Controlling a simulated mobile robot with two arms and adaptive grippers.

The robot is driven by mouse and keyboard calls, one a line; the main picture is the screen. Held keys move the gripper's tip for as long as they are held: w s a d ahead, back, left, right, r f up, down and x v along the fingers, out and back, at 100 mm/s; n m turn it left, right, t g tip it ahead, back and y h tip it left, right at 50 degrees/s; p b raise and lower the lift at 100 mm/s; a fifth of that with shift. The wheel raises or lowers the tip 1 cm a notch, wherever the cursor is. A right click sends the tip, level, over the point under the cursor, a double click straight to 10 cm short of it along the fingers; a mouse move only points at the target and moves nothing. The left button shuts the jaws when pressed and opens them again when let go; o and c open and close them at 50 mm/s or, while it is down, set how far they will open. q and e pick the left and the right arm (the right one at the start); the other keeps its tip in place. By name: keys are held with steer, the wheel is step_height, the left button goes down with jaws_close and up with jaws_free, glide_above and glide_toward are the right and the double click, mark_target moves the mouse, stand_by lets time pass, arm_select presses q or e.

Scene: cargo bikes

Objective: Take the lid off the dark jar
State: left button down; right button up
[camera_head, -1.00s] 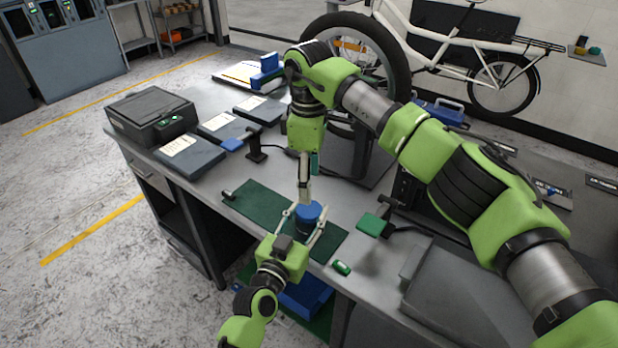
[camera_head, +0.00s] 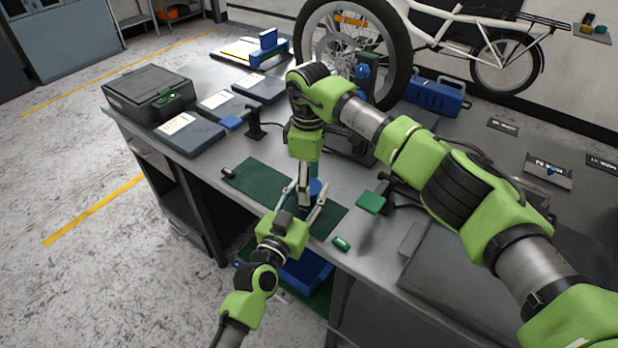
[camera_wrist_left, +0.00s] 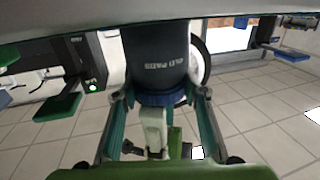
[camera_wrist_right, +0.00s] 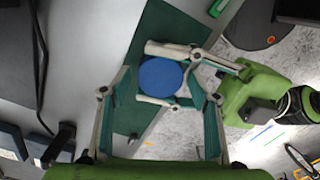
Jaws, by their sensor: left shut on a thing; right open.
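The dark jar, lettered "OLD PADS", appears upside down in the left wrist view (camera_wrist_left: 158,62), with its blue lid (camera_wrist_left: 160,98) at its lower end there. In the head view the lid (camera_head: 316,187) is partly hidden behind my right gripper (camera_head: 304,196). My left gripper (camera_head: 308,194) is shut on the jar from the side, one finger on each side. My right gripper is open, pointing down over the lid. In the right wrist view the round lid (camera_wrist_right: 160,77) lies between its spread fingers. Contact between those fingers and the lid is unclear.
A green mat (camera_head: 255,185) lies around the jar on the grey bench. A green block (camera_head: 341,244) lies near the front edge. A green plate on a stand (camera_head: 371,202) is to the right. Flat dark boxes (camera_head: 187,134) and a black case (camera_head: 150,95) stand at the left.

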steer(key=c, duration=1.2)
steer(key=shift+o, duration=0.2)
steer(key=shift+n, duration=1.8)
steer(key=o, duration=1.2)
